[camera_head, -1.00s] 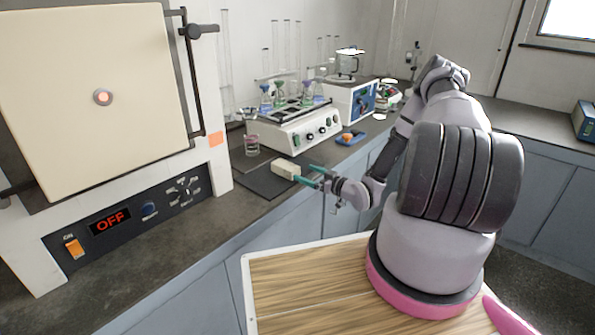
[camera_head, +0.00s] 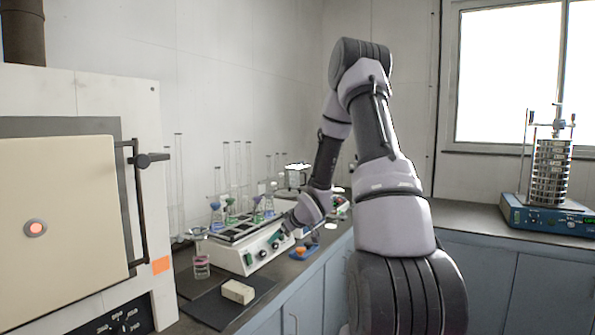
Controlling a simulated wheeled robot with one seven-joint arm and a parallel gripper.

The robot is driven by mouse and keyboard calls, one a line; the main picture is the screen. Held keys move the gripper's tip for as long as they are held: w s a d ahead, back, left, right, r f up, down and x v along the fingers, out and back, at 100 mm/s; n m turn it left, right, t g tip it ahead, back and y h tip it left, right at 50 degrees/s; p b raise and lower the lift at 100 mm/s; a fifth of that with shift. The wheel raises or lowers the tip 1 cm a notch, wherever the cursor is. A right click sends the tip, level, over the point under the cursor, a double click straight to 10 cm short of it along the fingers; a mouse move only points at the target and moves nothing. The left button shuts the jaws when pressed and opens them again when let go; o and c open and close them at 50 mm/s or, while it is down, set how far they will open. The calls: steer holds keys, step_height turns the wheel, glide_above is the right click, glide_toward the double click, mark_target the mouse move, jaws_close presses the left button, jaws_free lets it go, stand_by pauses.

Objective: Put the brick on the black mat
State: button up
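The pale cream brick (camera_head: 238,292) lies on the black mat (camera_head: 207,309) on the dark counter, near its front edge. Nothing touches the brick. My gripper (camera_head: 278,239) is up and to the right of the brick, apart from it, in front of the white shaker's control panel. Its teal fingers are small and partly lost against the panel, so I cannot tell how far apart they are.
A white shaker (camera_head: 238,258) with coloured flasks stands behind the mat. A glass beaker (camera_head: 202,268) stands at the mat's back left. A furnace (camera_head: 70,215) fills the left. A blue tray (camera_head: 303,253) lies right of the shaker. A sieve shaker (camera_head: 548,200) stands far right.

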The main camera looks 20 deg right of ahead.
steer(key=s+r+m+g+h, duration=0.1)
steer(key=s+r+m+h, duration=0.1)
steer(key=s+r, duration=0.55)
steer(key=s+r+m+h, duration=0.1)
steer(key=s+r+m, duration=0.25)
steer(key=r, duration=0.75)
steer(key=s+a+r+m+y, duration=0.1)
steer(key=s+a+r, duration=0.2)
steer(key=s, duration=0.5)
steer(key=s+a+r+m+g+y, duration=0.1)
steer(key=s+a+r, duration=0.2)
steer(key=s, duration=0.5)
steer(key=s+a+r+m+y, duration=0.1)
steer(key=s+a+r+m, duration=0.1)
steer(key=s, duration=0.6)
steer(key=shift+s+a+r+g, duration=0.2)
steer(key=shift+a+r+g, duration=0.2)
steer(key=shift+a+r, duration=0.35)
